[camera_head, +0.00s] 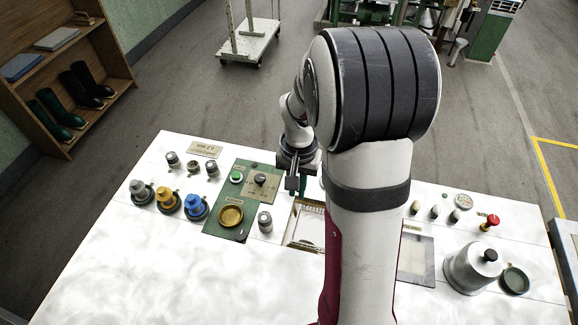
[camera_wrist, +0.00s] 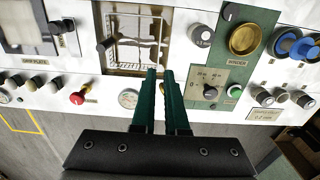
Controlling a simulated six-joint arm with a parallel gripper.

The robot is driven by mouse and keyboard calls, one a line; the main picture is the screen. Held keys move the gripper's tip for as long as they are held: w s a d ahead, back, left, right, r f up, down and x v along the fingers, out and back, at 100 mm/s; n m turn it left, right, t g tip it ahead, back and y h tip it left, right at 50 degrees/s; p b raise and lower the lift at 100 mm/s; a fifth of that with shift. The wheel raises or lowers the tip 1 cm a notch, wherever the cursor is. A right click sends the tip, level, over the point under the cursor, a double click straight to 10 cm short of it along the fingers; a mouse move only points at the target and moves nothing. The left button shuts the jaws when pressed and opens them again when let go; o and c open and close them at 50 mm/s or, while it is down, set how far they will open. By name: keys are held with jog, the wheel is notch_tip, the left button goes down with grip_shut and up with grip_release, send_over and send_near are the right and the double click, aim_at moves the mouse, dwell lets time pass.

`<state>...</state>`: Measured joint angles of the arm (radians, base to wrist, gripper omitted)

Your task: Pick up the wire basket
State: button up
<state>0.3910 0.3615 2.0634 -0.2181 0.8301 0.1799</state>
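A square opening with a pale frame (camera_head: 290,236) is set in the white bench top, partly hidden behind my arm. A thin wire lattice, which looks like the wire basket (camera_wrist: 137,29), shows inside this opening in the wrist view. Its full shape and handle are hard to make out. My gripper (camera_head: 297,184) is above the bench at the far edge of the opening, with empty fingers. In the wrist view the two green fingers of my gripper (camera_wrist: 160,73) lie close together with a narrow gap, pointing toward the opening's edge.
A green panel (camera_head: 218,222) with a brass dish and knobs is left of the opening. Blue (camera_head: 195,205) and yellow (camera_head: 167,199) knobs stand farther left. A metal pot (camera_head: 472,268) and red button (camera_head: 490,221) are at right. The front left bench is clear.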

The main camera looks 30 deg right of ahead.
aim_at(296, 223)
jog(key=f, duration=1.5)
jog(key=shift+s+a+f, duration=0.15)
jog(key=shift+s+f, duration=0.15)
jog(key=shift+f, duration=0.05)
grip_shut()
jog(key=shift+r, duration=0.1)
dwell(0.5)
